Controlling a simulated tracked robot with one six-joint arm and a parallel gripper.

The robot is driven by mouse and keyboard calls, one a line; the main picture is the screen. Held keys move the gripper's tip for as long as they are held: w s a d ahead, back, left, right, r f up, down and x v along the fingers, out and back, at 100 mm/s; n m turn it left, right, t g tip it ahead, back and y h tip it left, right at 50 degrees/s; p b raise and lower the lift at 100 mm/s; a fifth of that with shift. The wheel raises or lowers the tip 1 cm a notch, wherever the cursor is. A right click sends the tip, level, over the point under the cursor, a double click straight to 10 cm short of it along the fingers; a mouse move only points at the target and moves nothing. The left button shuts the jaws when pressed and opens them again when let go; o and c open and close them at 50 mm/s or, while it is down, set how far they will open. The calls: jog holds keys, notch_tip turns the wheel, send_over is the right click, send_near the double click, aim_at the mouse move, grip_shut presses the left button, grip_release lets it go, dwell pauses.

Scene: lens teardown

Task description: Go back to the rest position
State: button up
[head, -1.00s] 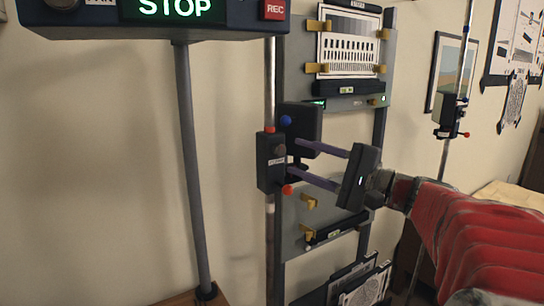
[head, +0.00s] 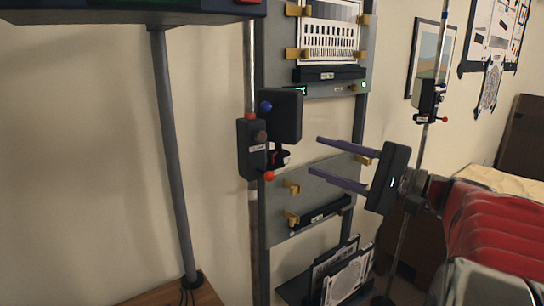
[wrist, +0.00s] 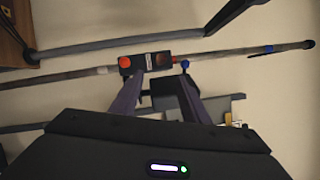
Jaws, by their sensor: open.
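My gripper (head: 318,157) is open and empty in the head view, its two purple fingers pointing left. It is in front of the grey rack, right of a black clamp box (head: 253,148) on a vertical rod, with a clear gap between them. The box carries a blue knob, red knobs and a dark block (head: 283,115). In the wrist view the fingers of my gripper (wrist: 155,85) stand apart, and the clamp box (wrist: 146,63) appears beyond their tips.
The grey rack (head: 336,170) holds a striped chart (head: 330,42) above and an empty holder below. Framed plates (head: 348,280) stand at its foot. A second rod with a clamp (head: 428,100) is at right. A grey post (head: 168,150) stands at left.

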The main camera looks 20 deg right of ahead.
dwell(0.4)
jog(key=s+a+f+n+g, duration=0.1)
jog(key=a+f+n+g, duration=0.3)
jog(key=a, duration=0.4)
jog(key=a+f+n+g, duration=0.1)
jog(key=a+f+g, duration=0.3)
jog(key=a+f, duration=0.35)
jog(key=s+a+f+n+g+h, duration=0.2)
jog(key=s+f+n+h, duration=0.7)
jog(key=f, duration=0.5)
jog(key=shift+s+a+f+g+h, duration=0.15)
jog(key=shift+s+a+g+h, duration=0.15)
jog(key=shift+s+a+h, duration=0.75)
